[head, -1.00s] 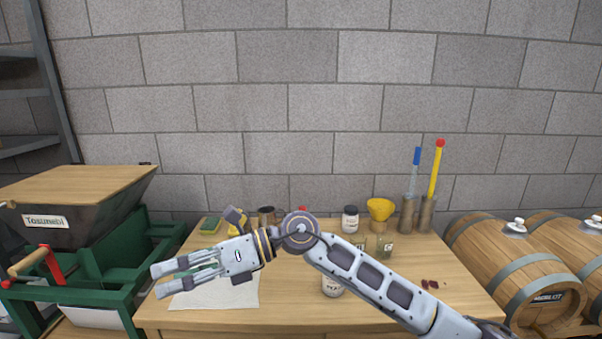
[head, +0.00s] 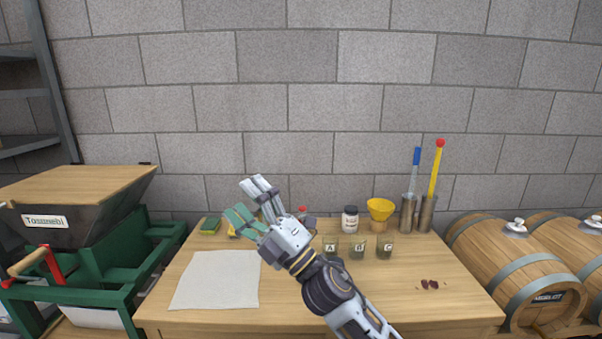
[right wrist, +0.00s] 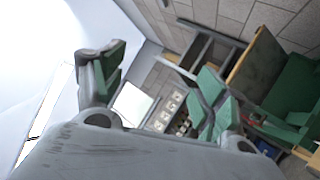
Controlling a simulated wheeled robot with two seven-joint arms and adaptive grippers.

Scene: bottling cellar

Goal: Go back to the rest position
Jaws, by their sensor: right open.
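My right gripper (head: 248,204) is raised above the wooden table (head: 400,290) in the head view, its fingers pointing up and to the left. Its fingers are spread apart with nothing between them. In the right wrist view its two green-padded fingers (right wrist: 158,92) also stand apart and empty. My right arm comes in from the bottom of the head view and hides part of the table and some things behind it. My left gripper shows in neither view.
On the table are a white cloth (head: 215,280), glass jars marked A (head: 330,247), B (head: 357,249) and C (head: 385,249), a yellow funnel (head: 380,209), a lidded jar (head: 350,220) and dark red bits (head: 430,285). A green crusher (head: 85,265) stands left; barrels (head: 520,265) stand right.

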